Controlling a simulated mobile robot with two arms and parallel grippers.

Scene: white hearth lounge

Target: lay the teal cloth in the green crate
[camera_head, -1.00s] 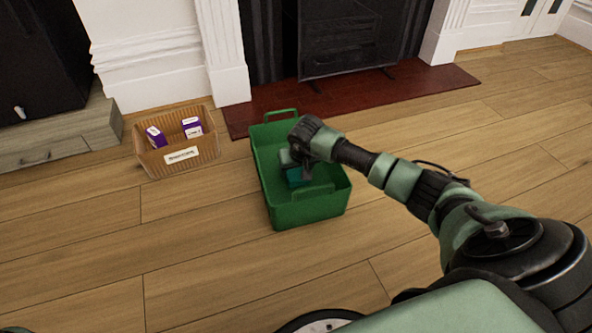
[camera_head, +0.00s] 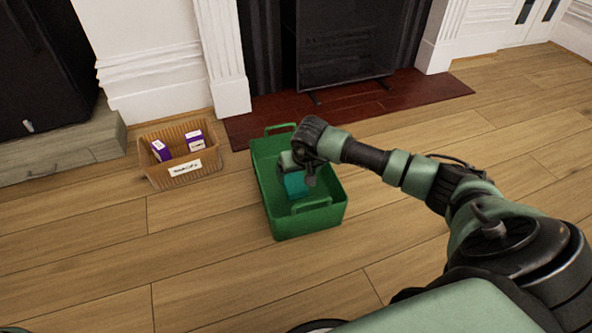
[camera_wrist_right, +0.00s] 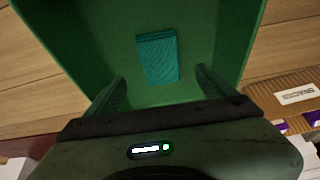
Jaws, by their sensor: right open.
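The green crate (camera_head: 333,210) stands on the wooden floor in the middle of the head view. The teal cloth (camera_head: 295,187) is inside it, partly hidden by my right gripper (camera_head: 300,178). In the right wrist view the cloth (camera_wrist_right: 157,58) looks like a small folded rectangle lying on the bottom of the crate (camera_wrist_right: 75,35). My right gripper (camera_wrist_right: 162,82) is open and reaches down into the crate. Its two fingers are spread apart on either side, and the cloth shows beyond their tips, apart from them. My left gripper is not in view.
A brown basket (camera_head: 153,178) with purple-and-white boxes (camera_head: 195,140) and a label stands left of the crate. Behind are a dark red hearth slab (camera_head: 420,90) and a black fireplace (camera_head: 345,45). A low grey cabinet (camera_head: 60,148) is at left. The front floor is clear.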

